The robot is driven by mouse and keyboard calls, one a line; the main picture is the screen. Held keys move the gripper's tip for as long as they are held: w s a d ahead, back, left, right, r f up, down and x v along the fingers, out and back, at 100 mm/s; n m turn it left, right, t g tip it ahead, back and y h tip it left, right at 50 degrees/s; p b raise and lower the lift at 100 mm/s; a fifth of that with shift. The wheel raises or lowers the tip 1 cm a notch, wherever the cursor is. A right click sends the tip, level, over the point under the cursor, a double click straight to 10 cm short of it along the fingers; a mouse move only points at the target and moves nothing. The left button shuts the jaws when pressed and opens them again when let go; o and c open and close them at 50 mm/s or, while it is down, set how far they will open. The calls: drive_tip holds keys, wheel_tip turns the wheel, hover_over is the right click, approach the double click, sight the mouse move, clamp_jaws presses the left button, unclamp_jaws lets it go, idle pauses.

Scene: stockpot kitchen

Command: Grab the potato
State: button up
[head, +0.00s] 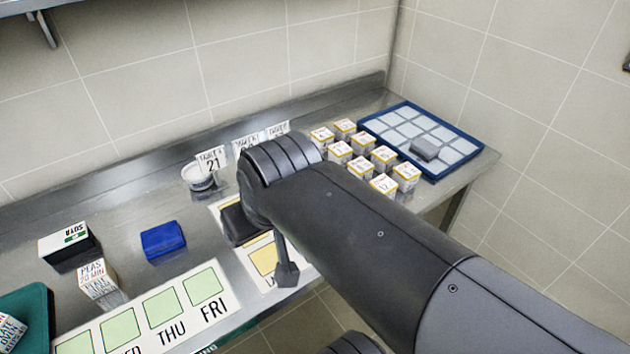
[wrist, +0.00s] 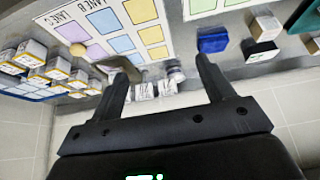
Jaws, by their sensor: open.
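A small tan, rounded thing (wrist: 78,50), which looks like the potato, lies in the wrist view by the edge of the lane board (wrist: 70,17), left of my gripper. It is too small to be sure of, and I cannot find it in the head view, where my arm covers part of the counter. My gripper (wrist: 161,70) is open, its two fingers spread with nothing held between them. In the head view my arm reaches over the counter and hides most of the gripper.
Several small labelled boxes (head: 384,158) stand beside a blue-rimmed tray (head: 480,152). A blue block (head: 162,240), a soya box (head: 68,244), a peas box (head: 97,280) and a white tub (head: 198,178) are on the counter. Number cards (head: 211,160) stand near the back wall.

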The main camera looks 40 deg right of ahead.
drive_tip(key=w+d+f+m+g+y, duration=0.25)
drive_tip(key=w+d+f+m, duration=0.25)
drive_tip(key=w+d+m, duration=0.8)
drive_tip(key=w+d+f+m+g+h, duration=0.15)
drive_tip(key=d+f+m, duration=0.25)
drive_tip(key=d+m, duration=0.4)
drive_tip(key=d+f+m+g+h, duration=0.1)
drive_tip(key=d+f+m+g, duration=0.15)
drive_tip(key=d+m, duration=0.55)
drive_tip(key=f, duration=0.2)
drive_tip(key=a+f+m, duration=0.1)
drive_tip(key=f, duration=0.1)
drive_tip(key=f+m+t, duration=0.1)
drive_tip(key=f, duration=0.1)
drive_tip(key=shift+a, duration=0.2)
drive_tip(key=shift+d+f, duration=0.15)
drive_tip(key=shift+f, duration=1.2)
drive_tip(key=shift+d+f, duration=0.1)
drive_tip(key=shift+f, duration=1.25)
drive_tip(key=shift+c, duration=0.4)
